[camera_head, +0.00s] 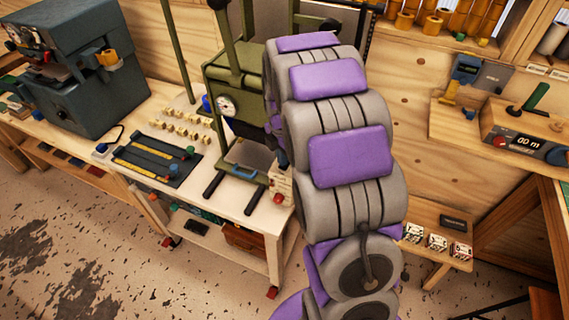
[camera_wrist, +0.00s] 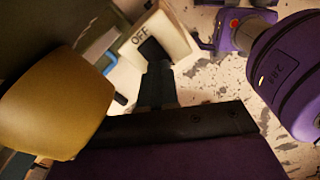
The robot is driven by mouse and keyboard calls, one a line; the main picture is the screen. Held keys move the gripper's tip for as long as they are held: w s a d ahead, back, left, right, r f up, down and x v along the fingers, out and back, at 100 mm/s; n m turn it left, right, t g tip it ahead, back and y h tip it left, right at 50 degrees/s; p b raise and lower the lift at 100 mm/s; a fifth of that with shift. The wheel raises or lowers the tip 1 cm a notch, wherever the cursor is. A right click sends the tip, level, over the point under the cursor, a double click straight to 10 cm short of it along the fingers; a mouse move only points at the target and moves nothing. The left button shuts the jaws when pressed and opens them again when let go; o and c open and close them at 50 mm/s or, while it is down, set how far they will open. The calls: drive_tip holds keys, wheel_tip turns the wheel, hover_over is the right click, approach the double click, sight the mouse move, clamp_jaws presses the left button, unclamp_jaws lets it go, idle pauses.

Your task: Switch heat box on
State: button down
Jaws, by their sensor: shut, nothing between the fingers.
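In the wrist view a cream switch box (camera_wrist: 172,32) carries the word OFF on its face. The dark tip of my gripper (camera_wrist: 153,50) is shut and empty, close in front of this face beside the lettering. I cannot tell whether it touches. The tip covers part of the face, and no switch lever shows clearly. In the head view a small cream box with a red part (camera_head: 281,187) sits at the right end of the bench, by the green press (camera_head: 228,75). My arm hides my gripper there.
A large tan rounded part (camera_wrist: 50,105) fills the left of the wrist view, very near. The workbench (camera_head: 245,212) also holds a blue-grey machine (camera_head: 75,75) and a dark tray (camera_head: 155,160). A shelf with a display box (camera_head: 525,135) stands at right. The speckled floor is open at front left.

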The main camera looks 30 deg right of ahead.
drive_tip(key=shift+f, duration=0.8)
idle(0.5)
drive_tip(key=shift+r+p, duration=1.6)
drive_tip(key=shift+r, duration=1.95)
drive_tip(key=s+a+r+m, duration=0.2)
drive_tip(key=s+a+m, duration=0.2)
drive_tip(key=s, duration=0.6)
drive_tip(key=s+a+r+m+g, duration=0.1)
drive_tip(key=s+a+r+m, duration=0.1)
drive_tip(key=s+a+m, duration=0.3)
drive_tip(key=s+a+r+m, duration=0.3)
drive_tip(key=s+m, duration=0.7)
drive_tip(key=s, duration=0.7)
drive_tip(key=shift+a+m+g, duration=0.3)
drive_tip(key=shift+a+g, duration=0.1)
drive_tip(key=shift+a, duration=0.75)
drive_tip(key=shift+s+r, duration=0.1)
